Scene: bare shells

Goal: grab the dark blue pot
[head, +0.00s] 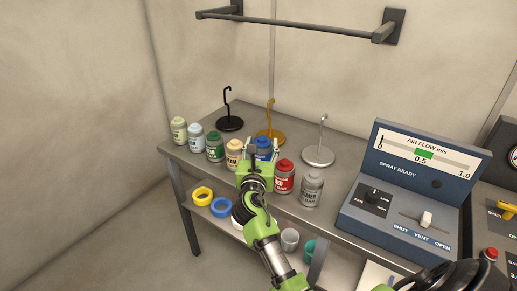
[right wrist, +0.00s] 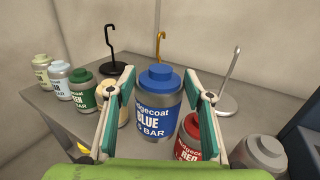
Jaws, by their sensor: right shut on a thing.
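The dark blue pot (head: 264,146) has a blue lid and a label reading "BLUE" in the right wrist view (right wrist: 157,118). It is upright in the front row of pots on the grey bench (head: 165,149). My right gripper (head: 260,154) is shut on it, with one finger on each side, as the right wrist view also shows (right wrist: 160,88). In the head view the gripper hides the pot's lower part. I cannot tell whether its base touches the bench. My left gripper is not in view.
A cream pot (head: 234,153) stands close left and a red pot (head: 284,177) close right. Green, pale and grey pots continue the row. Hooked stands (head: 319,155) stand behind. A control panel (head: 410,185) is at right; rings and cups sit below the bench.

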